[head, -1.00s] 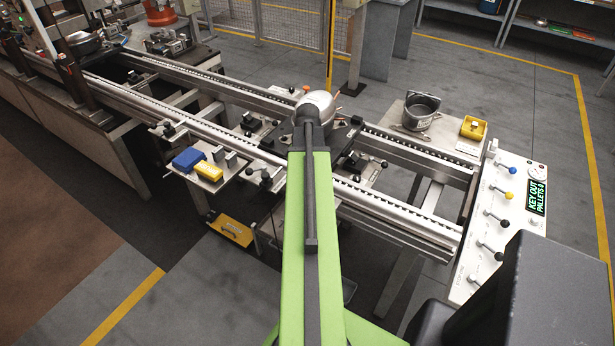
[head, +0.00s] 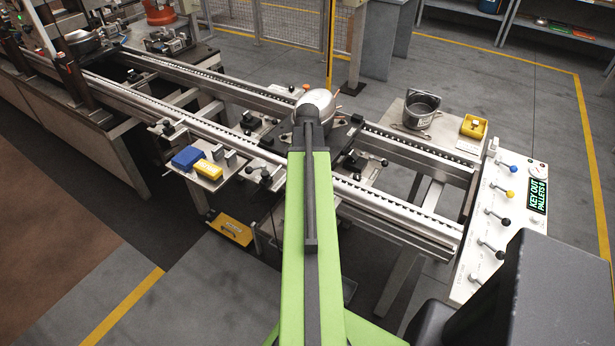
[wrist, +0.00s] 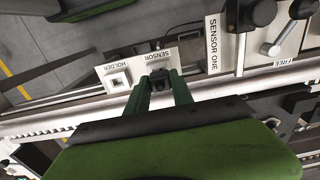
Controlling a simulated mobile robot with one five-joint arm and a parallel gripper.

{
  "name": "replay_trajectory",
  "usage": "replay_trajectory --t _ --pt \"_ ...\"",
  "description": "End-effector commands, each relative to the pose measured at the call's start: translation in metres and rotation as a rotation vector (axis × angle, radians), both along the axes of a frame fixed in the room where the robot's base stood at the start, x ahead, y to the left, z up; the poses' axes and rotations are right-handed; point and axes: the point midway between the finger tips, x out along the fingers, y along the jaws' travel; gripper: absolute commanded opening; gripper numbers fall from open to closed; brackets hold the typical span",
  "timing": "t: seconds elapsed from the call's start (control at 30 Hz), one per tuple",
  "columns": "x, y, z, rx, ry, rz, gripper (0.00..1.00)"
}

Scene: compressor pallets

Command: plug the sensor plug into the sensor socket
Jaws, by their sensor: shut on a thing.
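My gripper (wrist: 161,84) shows in the wrist view with its two green fingers shut on a small dark block, the sensor plug (wrist: 160,83). The plug is at the edge of a white plate (wrist: 186,50), beside the SENSOR label. The sensor socket cannot be made out behind the plug and fingers, so I cannot tell whether the plug is in it. A square fitting with a pale centre (wrist: 117,81) sits at the HOLDER label, to the left. In the head view my green arm hides the gripper and plug.
A SENSOR ONE label (wrist: 213,45) and dark-knobbed levers (wrist: 272,48) stand right of the plate. A metal rail (wrist: 70,116) runs below it. In the head view, a silver compressor (head: 316,102) sits beyond my arm, and a blue box (head: 187,158) and yellow box (head: 208,169) lie left.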

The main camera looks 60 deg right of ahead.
Motion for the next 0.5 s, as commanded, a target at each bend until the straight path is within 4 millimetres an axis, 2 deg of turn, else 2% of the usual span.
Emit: replay_trajectory --t 0.5 --pt "0.000 0.000 -0.015 0.000 0.000 0.000 0.00"
